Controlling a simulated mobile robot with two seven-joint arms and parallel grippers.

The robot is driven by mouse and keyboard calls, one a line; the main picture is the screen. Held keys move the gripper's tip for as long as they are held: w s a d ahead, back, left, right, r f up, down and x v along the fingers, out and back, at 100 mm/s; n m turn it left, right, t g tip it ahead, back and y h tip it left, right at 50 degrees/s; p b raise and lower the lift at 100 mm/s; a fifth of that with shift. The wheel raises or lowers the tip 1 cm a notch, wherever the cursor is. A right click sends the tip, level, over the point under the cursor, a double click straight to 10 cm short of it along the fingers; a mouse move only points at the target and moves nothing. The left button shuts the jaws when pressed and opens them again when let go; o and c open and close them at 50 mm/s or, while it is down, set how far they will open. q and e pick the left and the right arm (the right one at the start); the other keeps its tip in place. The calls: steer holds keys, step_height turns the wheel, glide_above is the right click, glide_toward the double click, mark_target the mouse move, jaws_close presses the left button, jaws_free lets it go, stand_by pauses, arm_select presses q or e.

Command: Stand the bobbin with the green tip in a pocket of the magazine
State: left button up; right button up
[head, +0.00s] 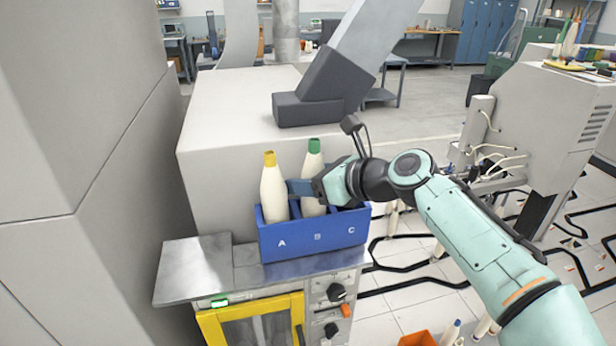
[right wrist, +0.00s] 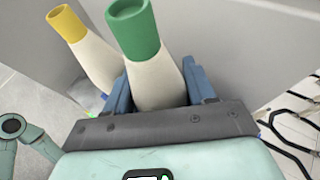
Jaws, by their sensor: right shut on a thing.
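The bobbin with the green tip (head: 313,165) is cream and upright, above and partly inside the middle pocket, B, of the blue magazine (head: 300,245). Its lower end is hidden behind the magazine's front wall, so I cannot tell whether it touches the pocket floor. My right gripper (head: 308,187) is shut on this bobbin from the right. In the right wrist view the green-tipped bobbin (right wrist: 155,75) stands between my blue fingers. A yellow-tipped bobbin (head: 271,185) stands in pocket A, to the left. Pocket C is partly hidden by my wrist. My left gripper is not in view.
The magazine sits on a metal ledge (head: 195,268) of a machine with a yellow-framed door. A large pale machine body (head: 225,120) rises behind it and a grey wall stands at left. An orange bin (head: 417,339) is on the floor below.

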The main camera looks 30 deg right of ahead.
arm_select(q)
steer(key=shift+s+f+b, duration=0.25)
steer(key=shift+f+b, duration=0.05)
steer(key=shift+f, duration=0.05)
arm_select(e)
steer(key=shift+f, duration=0.5)
steer(key=o, duration=1.2)
steer(key=shift+f, duration=0.1)
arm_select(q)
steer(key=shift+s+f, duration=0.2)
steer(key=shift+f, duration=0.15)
arm_select(e)
steer(key=v, duration=1.3)
steer(key=shift+s+d, duration=0.2)
steer(key=shift+s, duration=0.05)
